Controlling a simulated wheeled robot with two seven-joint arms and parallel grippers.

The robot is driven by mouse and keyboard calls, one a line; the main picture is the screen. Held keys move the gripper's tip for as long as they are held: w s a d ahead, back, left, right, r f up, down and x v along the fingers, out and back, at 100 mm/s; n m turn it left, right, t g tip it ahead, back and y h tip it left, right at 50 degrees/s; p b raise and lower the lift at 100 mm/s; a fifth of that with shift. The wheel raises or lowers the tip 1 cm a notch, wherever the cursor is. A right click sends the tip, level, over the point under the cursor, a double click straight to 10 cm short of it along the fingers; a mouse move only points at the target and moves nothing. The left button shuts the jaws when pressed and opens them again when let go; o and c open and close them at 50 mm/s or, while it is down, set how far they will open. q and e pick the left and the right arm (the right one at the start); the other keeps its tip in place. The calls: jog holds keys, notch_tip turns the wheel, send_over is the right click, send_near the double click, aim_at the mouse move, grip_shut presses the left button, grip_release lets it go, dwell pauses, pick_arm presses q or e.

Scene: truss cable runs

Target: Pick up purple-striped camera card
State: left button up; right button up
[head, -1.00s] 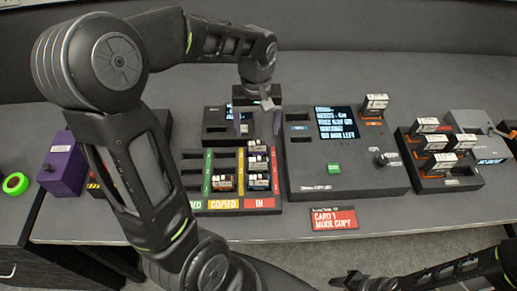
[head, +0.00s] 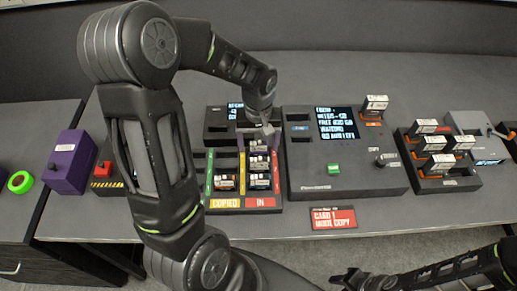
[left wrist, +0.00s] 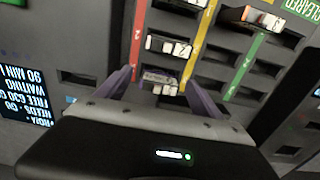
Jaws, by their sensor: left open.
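My left gripper (head: 257,138) is over the back end of the red IN column of the card tray (head: 209,178). In the left wrist view its two purple-grey fingers (left wrist: 160,90) are open, one on each side of a small pale-labelled camera card (left wrist: 158,78). In the head view the fingers partly hide this card (head: 258,147). More cards (head: 259,163) sit nearer the front of the same column. My right gripper (head: 350,281) is low at the bottom right, away from the cards; its jaws are too unclear to read.
A grey console (head: 345,175) with a screen and green button stands right of the tray. A rack (head: 450,183) with several upright cards is farther right. A purple box (head: 72,165) stands at the left. A red sign (head: 333,217) lies at the table's front.

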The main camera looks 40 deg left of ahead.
pick_arm(q)
jog(key=shift+c, duration=0.3)
jog(key=c, duration=1.4)
jog(key=shift+r, duration=0.15)
notch_tip(320, 180, up, 9)
jog(key=shift+b, duration=0.7)
jog(key=shift+r, duration=0.4)
